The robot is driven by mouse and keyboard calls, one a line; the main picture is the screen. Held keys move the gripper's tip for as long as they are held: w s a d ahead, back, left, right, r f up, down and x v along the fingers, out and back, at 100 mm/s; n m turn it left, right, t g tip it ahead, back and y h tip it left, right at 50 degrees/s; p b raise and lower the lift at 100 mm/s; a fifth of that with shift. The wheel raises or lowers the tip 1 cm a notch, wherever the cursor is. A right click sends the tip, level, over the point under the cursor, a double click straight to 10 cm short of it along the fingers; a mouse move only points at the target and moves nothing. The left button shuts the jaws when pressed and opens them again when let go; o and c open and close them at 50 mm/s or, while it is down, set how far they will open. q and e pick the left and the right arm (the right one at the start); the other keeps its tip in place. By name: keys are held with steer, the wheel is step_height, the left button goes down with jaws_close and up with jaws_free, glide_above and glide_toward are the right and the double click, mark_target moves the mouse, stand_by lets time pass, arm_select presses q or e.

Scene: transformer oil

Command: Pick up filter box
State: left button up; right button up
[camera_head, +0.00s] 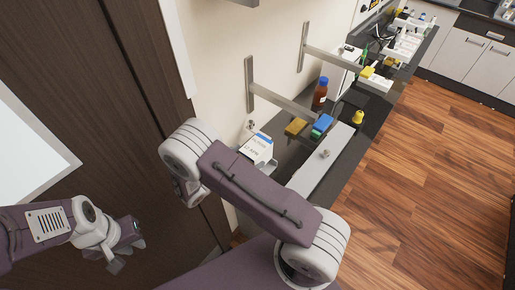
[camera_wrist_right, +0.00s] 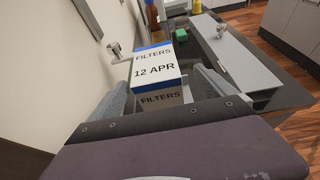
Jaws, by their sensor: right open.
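The filter box (camera_head: 257,149) is a white carton with a blue top band, standing by the wall at the near end of the dark counter. In the right wrist view the filter box (camera_wrist_right: 155,70) reads "FILTERS" and "12 APR" and stands straight ahead. My right gripper (camera_wrist_right: 160,88) is open, with one grey finger on either side of the box's near part; I cannot tell whether they touch it. In the head view my right arm hides most of that gripper. My left gripper (camera_head: 127,252) is open and empty at the lower left, far from the box.
A grey raised panel (camera_head: 325,157) lies right of the box. Behind are a yellow block (camera_head: 296,126), a blue box (camera_head: 322,124), a brown bottle (camera_head: 320,94) and a yellow-capped item (camera_head: 357,117). Wall brackets (camera_head: 283,102) jut over the counter. The wooden floor (camera_head: 435,170) is clear.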

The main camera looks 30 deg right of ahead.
mark_target(257, 149)
steer(key=shift+w+d+p, duration=0.1)
steer(key=shift+w+p, duration=0.05)
steer(key=shift+p, duration=0.2)
steer(key=shift+w+d+f, duration=0.1)
steer(key=shift+d+f, duration=0.05)
steer(key=p+x, duration=0.2)
steer(key=x, duration=0.4)
steer(key=shift+w, duration=0.1)
steer(key=c, duration=1.4)
arm_select(q)
steer(key=r, duration=0.1)
steer(key=a+r, duration=0.1)
steer(key=r, duration=0.1)
steer(key=shift+s+a+r, duration=0.1)
steer(key=shift+r, duration=0.1)
arm_select(e)
steer(key=shift+w, duration=0.1)
steer(key=c, duration=0.5)
